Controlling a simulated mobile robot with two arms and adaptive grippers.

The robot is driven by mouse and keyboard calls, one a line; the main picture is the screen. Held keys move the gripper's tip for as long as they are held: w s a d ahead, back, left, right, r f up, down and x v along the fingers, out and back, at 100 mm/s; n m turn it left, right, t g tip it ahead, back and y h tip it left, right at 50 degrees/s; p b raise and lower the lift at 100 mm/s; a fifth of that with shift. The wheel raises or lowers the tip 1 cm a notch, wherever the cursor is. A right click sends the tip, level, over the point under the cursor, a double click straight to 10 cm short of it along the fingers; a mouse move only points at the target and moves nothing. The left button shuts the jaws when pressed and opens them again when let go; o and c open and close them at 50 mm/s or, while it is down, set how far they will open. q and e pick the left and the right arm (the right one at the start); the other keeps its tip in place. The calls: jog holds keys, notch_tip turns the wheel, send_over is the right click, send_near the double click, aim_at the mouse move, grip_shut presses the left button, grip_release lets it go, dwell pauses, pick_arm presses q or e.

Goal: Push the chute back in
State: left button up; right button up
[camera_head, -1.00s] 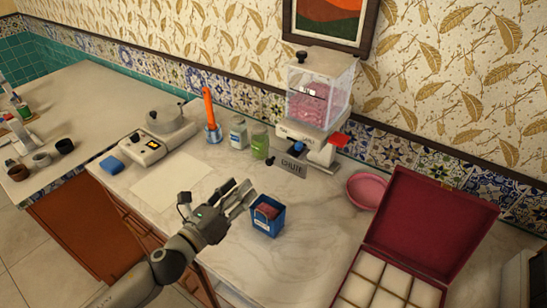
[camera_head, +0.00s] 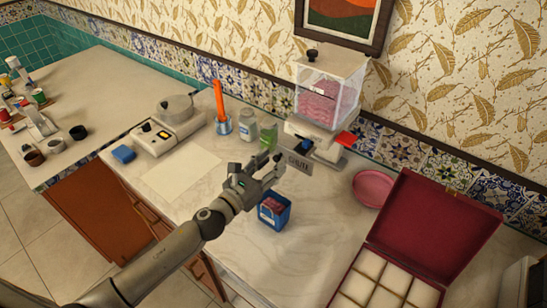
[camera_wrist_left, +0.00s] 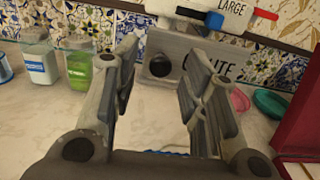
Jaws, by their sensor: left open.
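The chute is a grey plate lettered "CHUTE" (camera_head: 299,163) with a dark round knob at its left end. It sticks out at the foot of a dispenser (camera_head: 326,95) with a clear hopper of pink contents. In the left wrist view the chute plate (camera_wrist_left: 208,66) is straight ahead and its knob (camera_wrist_left: 160,66) shows between my finger tips. My left gripper (camera_head: 273,169) is open and empty, just in front of the knob end. It also shows in the left wrist view (camera_wrist_left: 158,82). Whether the fingers touch the chute I cannot tell. My right gripper is out of view.
A blue box (camera_head: 274,212) stands just below my left gripper. A green jar (camera_head: 268,136) and a white jar (camera_head: 247,126) stand left of the chute. A pink bowl (camera_head: 373,188) and an open red case (camera_head: 424,226) are on the right. A paper sheet (camera_head: 182,175) lies at left.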

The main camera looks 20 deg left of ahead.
pick_arm(q)
jog(key=shift+w+d, duration=0.25)
jog(key=shift+w, duration=0.45)
grip_shut()
